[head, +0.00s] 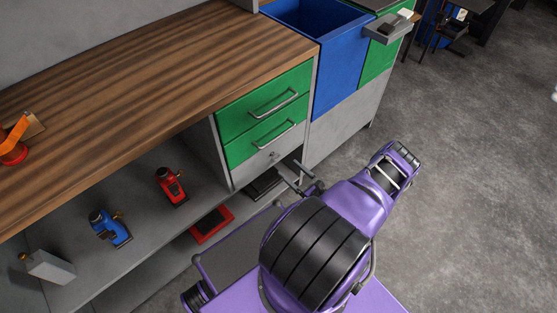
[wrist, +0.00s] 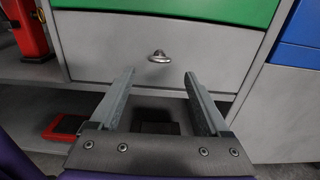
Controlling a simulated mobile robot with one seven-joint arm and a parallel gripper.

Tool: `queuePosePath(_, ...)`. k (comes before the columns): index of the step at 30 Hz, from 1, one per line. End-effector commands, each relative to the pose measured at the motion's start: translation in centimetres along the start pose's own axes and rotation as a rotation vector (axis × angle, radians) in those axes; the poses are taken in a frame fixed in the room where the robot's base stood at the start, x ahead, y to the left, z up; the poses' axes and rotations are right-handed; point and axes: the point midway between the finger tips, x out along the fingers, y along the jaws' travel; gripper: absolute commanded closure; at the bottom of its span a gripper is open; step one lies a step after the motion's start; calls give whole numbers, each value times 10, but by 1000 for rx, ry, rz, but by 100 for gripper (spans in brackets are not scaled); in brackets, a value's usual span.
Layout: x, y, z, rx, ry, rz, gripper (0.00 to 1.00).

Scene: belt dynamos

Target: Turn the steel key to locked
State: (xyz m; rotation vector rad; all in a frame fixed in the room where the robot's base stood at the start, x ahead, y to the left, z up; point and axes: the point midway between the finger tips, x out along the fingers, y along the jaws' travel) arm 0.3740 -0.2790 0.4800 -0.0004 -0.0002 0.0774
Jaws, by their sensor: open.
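The steel key (wrist: 159,56) sticks out of the grey panel (wrist: 215,52) below the green drawers, near the middle of the wrist view. In the head view the key (head: 272,155) is a small bright spot on that panel. My gripper (wrist: 160,75) is open and empty. Its two fingers point toward the panel, one to each side of the key and a little below it in the wrist view. The fingers appear apart from the key. In the head view my gripper (head: 298,180) is in front of and below the panel, partly hidden by my arm.
Green drawers (head: 262,122) with bar handles are above the panel. A blue bin (head: 335,60) stands to the right. Red (head: 170,186) and blue (head: 110,228) devices stand on the shelf at left, with a red tray (head: 212,224) lower down. Open floor lies right.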

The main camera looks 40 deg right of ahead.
Motion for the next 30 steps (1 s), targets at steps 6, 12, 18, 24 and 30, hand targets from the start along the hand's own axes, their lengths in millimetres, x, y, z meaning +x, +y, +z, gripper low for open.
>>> queuePosePath(6, 44, 1, 0, -1, -1, 3, 20)
queuePosePath(12, 66, 0, 0, 0, -1, 1, 20)
queuePosePath(18, 71, 0, 0, 1, 0, 0, 20)
queuePosePath(24, 70, 0, 0, 1, 0, 0, 25)
queuePosePath(30, 70, 0, 0, 0, 0, 1, 61)
